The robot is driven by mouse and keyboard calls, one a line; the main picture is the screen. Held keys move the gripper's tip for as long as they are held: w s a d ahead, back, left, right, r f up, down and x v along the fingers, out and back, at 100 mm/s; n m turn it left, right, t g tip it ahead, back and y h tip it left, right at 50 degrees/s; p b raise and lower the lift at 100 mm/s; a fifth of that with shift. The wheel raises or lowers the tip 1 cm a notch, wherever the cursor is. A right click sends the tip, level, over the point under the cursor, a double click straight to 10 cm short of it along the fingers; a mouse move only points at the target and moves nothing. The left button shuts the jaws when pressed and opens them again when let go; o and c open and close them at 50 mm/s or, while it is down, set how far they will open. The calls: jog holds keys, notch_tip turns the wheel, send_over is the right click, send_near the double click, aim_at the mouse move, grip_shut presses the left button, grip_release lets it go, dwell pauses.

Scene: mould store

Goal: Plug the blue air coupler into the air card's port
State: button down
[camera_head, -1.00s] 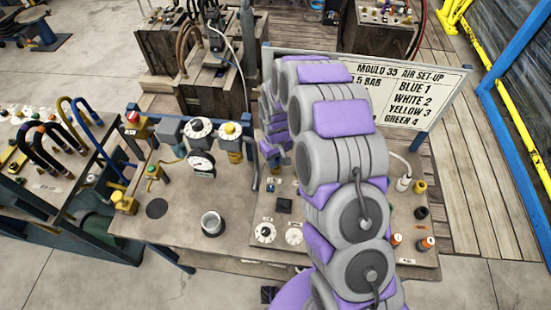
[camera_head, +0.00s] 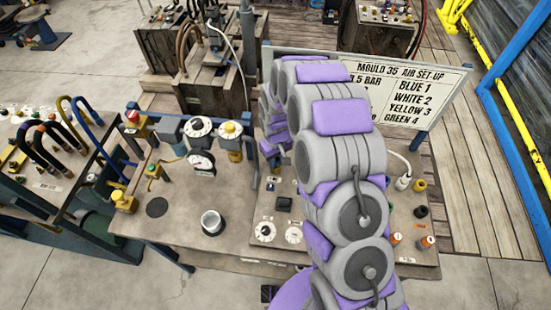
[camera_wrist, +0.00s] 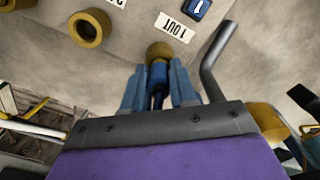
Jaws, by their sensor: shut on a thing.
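In the wrist view my gripper (camera_wrist: 158,92) is shut on the blue coupler (camera_wrist: 158,72), which shows between the two blue-grey fingers. A round brass port (camera_wrist: 160,49) lies right at the coupler's far end, beside a white label (camera_wrist: 175,26) reading "1 OUT" and a blue tag (camera_wrist: 197,8) marked 1. The coupler and this port overlap in the view; I cannot tell whether they are joined. A second brass port (camera_wrist: 90,28) is to the left and looks empty. In the head view my arm hides the gripper and coupler.
A sign (camera_head: 432,100) lists blue 1, white 2, yellow 3, green 4. A rack with hoses (camera_head: 45,150) stands left. A bent grey rod (camera_wrist: 210,60) is close right of the fingers.

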jog(key=shift+f, duration=0.2)
jog(key=shift+c, duration=2.2)
grip_release()
jog(key=shift+r+p, duration=0.9)
jog(key=shift+r, duration=2.85)
jog(key=shift+r, duration=0.1)
